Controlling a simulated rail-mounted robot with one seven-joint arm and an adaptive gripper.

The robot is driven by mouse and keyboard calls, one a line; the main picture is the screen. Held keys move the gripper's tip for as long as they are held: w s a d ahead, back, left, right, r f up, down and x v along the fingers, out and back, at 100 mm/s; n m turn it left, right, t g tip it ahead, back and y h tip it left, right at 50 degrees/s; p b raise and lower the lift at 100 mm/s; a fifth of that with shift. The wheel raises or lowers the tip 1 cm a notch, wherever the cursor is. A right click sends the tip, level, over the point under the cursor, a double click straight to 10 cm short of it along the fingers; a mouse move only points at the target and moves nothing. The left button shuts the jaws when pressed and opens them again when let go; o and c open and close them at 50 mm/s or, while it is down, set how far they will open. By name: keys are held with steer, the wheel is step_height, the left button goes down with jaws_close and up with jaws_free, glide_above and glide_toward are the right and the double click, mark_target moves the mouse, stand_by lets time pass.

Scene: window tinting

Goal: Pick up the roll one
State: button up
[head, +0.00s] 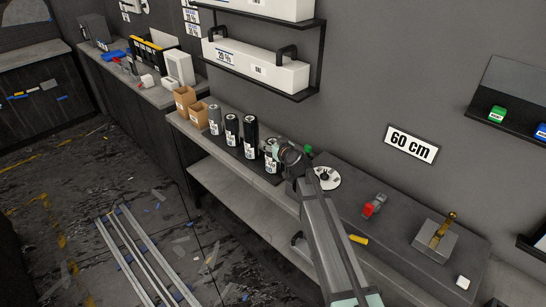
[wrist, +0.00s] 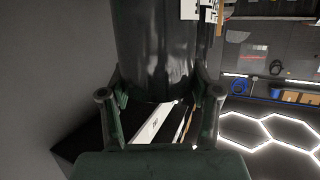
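Several dark upright rolls stand in a row on the bench in the head view, among them a grey roll (head: 215,120), a second roll (head: 232,131) and a taller black roll (head: 250,137). Another roll with a white label (head: 270,160) stands at the right end, beside my gripper (head: 285,155). In the wrist view a large dark glossy roll (wrist: 155,45) fills the top middle. My gripper's fingers (wrist: 160,100) are spread wide, one on each side of the roll's end. I see no clear contact. Which numbered roll this is, I cannot read.
Cardboard boxes (head: 190,103) stand left of the rolls. A white disc (head: 326,178), a red tool (head: 374,205) and a grey block with a brass part (head: 436,238) lie to the right. A shelf with a long white case (head: 255,66) hangs above.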

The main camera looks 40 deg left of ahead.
jaws_close()
